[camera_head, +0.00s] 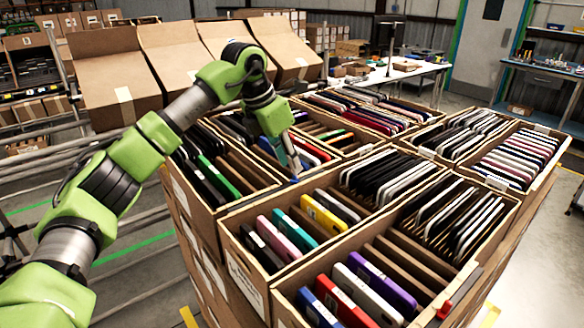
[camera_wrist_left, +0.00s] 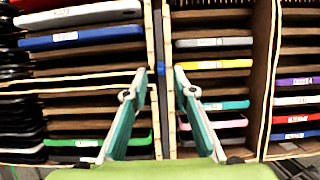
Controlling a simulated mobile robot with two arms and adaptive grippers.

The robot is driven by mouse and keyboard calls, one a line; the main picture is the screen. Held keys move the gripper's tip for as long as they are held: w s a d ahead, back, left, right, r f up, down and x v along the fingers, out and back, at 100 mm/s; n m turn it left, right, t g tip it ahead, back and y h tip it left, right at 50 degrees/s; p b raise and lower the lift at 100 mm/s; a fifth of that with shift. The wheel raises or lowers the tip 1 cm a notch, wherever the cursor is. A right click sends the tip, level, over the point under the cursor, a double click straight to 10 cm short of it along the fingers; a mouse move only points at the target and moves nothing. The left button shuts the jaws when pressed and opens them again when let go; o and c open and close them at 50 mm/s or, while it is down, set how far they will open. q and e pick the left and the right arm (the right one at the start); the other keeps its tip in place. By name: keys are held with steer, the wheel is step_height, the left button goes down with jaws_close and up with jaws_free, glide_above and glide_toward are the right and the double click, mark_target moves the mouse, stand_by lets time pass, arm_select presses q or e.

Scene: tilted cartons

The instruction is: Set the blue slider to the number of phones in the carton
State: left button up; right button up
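The blue slider (camera_head: 294,180) is a small blue piece on the rim between neighbouring cartons. It also shows in the left wrist view (camera_wrist_left: 160,68), on the narrow edge between two rows of phones. My left gripper (camera_head: 290,163) points down just above it. In the left wrist view its teal fingers (camera_wrist_left: 160,76) are apart, one on each side of the slider, with a gap visible. Contact cannot be told. The carton (camera_head: 240,268) at the front left holds several phones, among them a black, a pink, a teal and a yellow (camera_head: 323,214) one. My right gripper is not in view.
More cartons of upright phones stand close around, including the front right one (camera_head: 365,262) with a red piece (camera_head: 444,310) on its edge. Tilted brown cartons (camera_head: 113,82) stand behind on the left. Free space lies above the phones.

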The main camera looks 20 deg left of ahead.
arm_select(q)
steer(key=v, duration=0.9)
steer(key=shift+s+f, duration=0.1)
